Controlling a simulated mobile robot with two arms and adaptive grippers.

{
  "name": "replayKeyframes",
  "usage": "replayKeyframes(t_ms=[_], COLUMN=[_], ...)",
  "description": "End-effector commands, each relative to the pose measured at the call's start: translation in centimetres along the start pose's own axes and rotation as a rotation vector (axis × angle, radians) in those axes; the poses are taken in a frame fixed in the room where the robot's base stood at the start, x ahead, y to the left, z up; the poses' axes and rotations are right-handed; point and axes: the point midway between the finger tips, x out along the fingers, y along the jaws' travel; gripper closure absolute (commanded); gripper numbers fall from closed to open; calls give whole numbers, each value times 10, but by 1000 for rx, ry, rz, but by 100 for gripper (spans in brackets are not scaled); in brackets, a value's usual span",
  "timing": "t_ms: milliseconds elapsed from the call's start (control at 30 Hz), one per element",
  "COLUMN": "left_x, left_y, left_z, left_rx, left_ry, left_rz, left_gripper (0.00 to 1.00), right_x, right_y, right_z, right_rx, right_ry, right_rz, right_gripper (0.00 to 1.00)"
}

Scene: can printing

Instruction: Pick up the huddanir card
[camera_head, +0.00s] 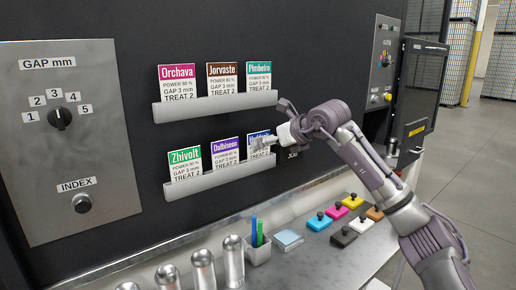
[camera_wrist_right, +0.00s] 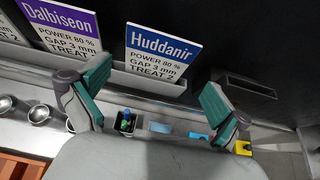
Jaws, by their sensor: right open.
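The Huddanir card (camera_head: 258,135) is white with a blue header and stands at the right end of the lower card rack (camera_head: 218,181). My right gripper partly hides it in the head view. My left gripper is not in view.
The purple Dalbiseon card (camera_head: 226,154) stands just left, then the green Zhivolt card (camera_head: 186,163). An upper rack (camera_head: 215,105) holds three more cards. Below are a pen cup (camera_head: 257,252), metal cans (camera_head: 203,268) and colored blocks (camera_head: 337,212) on the counter.

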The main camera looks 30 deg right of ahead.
Motion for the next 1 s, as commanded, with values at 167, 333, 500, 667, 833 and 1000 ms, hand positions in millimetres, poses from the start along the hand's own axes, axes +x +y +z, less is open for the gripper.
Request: replayKeyframes(t_ms=[167,333,500,667,833,1000], left_x=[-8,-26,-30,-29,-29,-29], left_y=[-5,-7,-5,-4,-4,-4], left_z=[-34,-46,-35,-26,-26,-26], left_rx=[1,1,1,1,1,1], left_ry=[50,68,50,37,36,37], left_rz=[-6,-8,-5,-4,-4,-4], left_gripper=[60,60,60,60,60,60], right_x=[11,36,55,58,57,57], right_y=[1,6,5,4,4,4], right_z=[1,0,-2,-3,-3,-3], right_rx=[0,1,1,-1,-1,-1], right_ry=[1,4,0,-1,-1,-1], right_rz=[0,3,1,0,0,0], right_gripper=[0,0,0,0,12,40])
